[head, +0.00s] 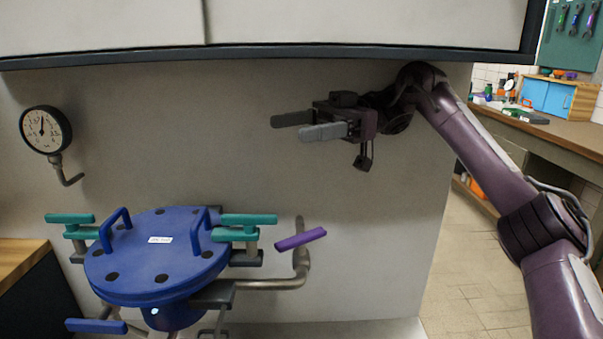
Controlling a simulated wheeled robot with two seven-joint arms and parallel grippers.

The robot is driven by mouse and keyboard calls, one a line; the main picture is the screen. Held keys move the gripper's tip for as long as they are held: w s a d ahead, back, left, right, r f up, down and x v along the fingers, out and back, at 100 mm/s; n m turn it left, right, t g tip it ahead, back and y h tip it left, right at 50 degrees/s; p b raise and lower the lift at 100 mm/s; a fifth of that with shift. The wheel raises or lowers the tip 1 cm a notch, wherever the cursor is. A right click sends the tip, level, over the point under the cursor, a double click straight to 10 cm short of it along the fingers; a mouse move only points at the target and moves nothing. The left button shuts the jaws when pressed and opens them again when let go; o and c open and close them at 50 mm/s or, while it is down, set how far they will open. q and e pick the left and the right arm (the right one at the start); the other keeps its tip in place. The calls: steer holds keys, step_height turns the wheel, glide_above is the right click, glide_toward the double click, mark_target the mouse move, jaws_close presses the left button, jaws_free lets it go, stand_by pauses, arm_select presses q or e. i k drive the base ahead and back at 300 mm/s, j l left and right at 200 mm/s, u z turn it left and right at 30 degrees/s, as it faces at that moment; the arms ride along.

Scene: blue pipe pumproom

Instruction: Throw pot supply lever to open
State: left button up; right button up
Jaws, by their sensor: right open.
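A blue round pot (158,255) with a bolted lid, two blue handles and a small white label stands low at the left. Several levers surround it: a teal one (70,218) at its left, a teal one (249,220) at its right, a purple one (301,239) on the grey pipe further right, and a blue one (95,326) low at front left. I cannot read which is the pot supply lever. My right gripper (288,127) is open and empty, pointing left, well above the purple lever in the picture and touching nothing. My left gripper is out of view.
A pressure gauge (45,130) is on the wall at left. A dark-edged cabinet (270,57) overhangs the top. A wooden counter (22,260) is at lower left; a workbench (560,130) with tools stands at far right. The wall around my right gripper is bare.

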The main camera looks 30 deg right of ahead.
mark_target(300, 240)
steer(key=k, duration=1.45)
